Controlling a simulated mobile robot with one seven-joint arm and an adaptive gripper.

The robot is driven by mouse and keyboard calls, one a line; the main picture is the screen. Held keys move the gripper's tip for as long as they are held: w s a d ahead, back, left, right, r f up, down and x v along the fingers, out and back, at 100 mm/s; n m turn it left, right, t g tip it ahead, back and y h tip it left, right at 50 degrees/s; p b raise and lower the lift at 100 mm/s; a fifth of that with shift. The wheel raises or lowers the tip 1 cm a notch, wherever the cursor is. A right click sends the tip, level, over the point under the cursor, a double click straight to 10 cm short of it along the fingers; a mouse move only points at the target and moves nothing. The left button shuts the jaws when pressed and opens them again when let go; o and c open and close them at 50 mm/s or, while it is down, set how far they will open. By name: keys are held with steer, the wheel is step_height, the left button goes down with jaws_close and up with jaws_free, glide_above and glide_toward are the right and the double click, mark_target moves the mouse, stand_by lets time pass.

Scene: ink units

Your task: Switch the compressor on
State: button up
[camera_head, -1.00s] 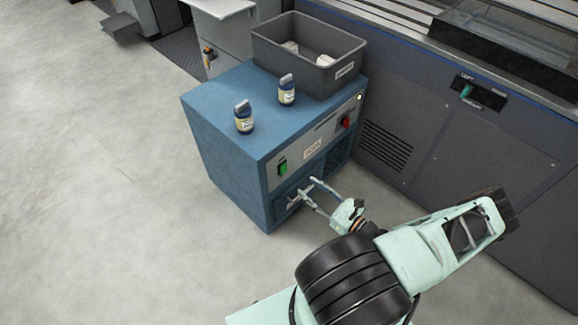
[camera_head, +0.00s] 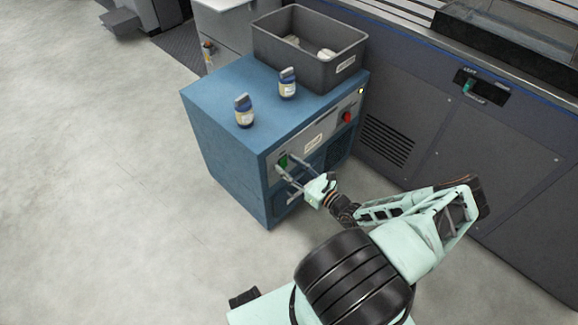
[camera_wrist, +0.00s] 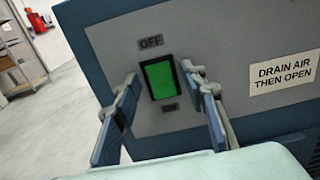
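The compressor is a blue cabinet (camera_head: 225,135) with a grey front panel (camera_wrist: 215,50). A green rocker switch (camera_wrist: 160,78) in a black frame sits on that panel, with OFF printed above it and ON below. In the head view the switch (camera_head: 283,161) is at the panel's left end, partly behind a finger. My gripper (camera_head: 283,171) is open and empty in front of the panel. In the wrist view its two fingers (camera_wrist: 166,115) stand either side of the switch. I cannot tell whether they touch the panel.
A red knob (camera_head: 347,117) and a small lit lamp (camera_head: 361,91) are at the panel's right. A label (camera_wrist: 284,72) reads DRAIN AIR THEN OPEN. Two bottles (camera_head: 244,112) and a grey bin (camera_head: 300,62) stand on top. A dark machine (camera_head: 440,130) is at right.

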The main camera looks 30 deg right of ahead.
jaws_close()
steer(key=f+b, duration=0.1)
steer(key=b, duration=0.2)
steer(key=shift+t, duration=0.4)
steer(key=t+b, duration=0.1)
steer(key=b, duration=0.2)
steer(key=shift+y, duration=0.4)
steer(key=shift+t+b, duration=0.35)
steer(key=shift+t, duration=0.05)
steer(key=shift+r, duration=0.15)
